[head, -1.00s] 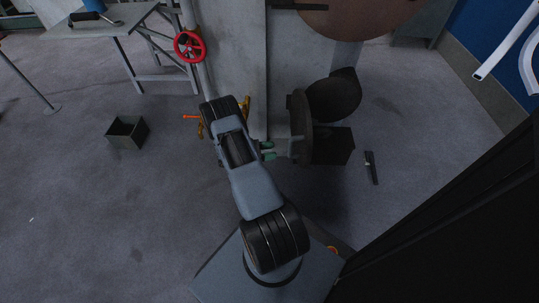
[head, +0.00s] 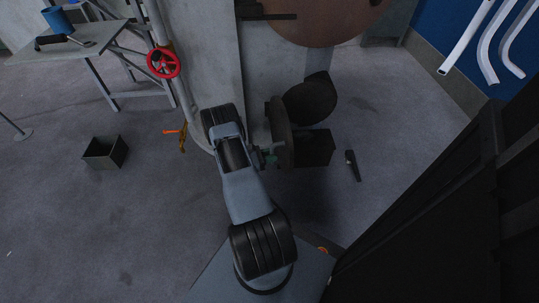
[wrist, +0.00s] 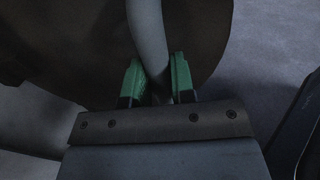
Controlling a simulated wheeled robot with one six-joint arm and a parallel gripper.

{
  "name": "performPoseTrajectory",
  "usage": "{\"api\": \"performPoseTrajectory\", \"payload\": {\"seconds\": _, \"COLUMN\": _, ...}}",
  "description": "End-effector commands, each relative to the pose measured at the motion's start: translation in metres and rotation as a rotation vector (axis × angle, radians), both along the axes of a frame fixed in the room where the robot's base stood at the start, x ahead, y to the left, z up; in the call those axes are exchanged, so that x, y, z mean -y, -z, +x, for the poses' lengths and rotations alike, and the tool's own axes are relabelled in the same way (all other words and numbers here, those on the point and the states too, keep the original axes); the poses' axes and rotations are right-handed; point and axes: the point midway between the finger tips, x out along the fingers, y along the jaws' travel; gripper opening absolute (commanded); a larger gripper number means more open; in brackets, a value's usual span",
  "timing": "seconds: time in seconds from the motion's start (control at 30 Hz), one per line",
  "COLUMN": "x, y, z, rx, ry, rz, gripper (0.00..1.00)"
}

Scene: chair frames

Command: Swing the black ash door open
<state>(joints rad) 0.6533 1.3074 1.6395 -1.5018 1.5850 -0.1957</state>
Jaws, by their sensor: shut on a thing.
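The black ash door (head: 282,130) shows in the head view as a dark round plate, seen nearly edge-on, in front of the grey body. In the wrist view the door (wrist: 75,40) is a broad dark disc behind the fingers. A grey curved handle (wrist: 148,40) runs down between my gripper's green fingertips (wrist: 157,85). My gripper (head: 266,158) is shut on this handle, close to the door's left face. The handle's lower end is hidden by the gripper. The hinge is not clear in either view.
A dark round part (head: 310,101) and a dark box (head: 316,148) stand right of the door. A dark tool (head: 352,165) lies on the floor. A small open bin (head: 105,153) stands left. A large black structure (head: 430,220) fills the right foreground.

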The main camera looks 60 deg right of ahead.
Motion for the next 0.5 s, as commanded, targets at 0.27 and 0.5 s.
{"api": "performPoseTrajectory", "payload": {"seconds": 0.27, "x": 0.0008, "y": -0.0004, "z": 0.0021, "rx": 0.003, "ry": -0.004, "rz": -0.001, "gripper": 0.03}}
{"api": "performPoseTrajectory", "payload": {"seconds": 0.5, "x": -0.0021, "y": -0.0001, "z": 0.0084, "rx": 0.004, "ry": -0.006, "rz": -0.003, "gripper": 0.03}}
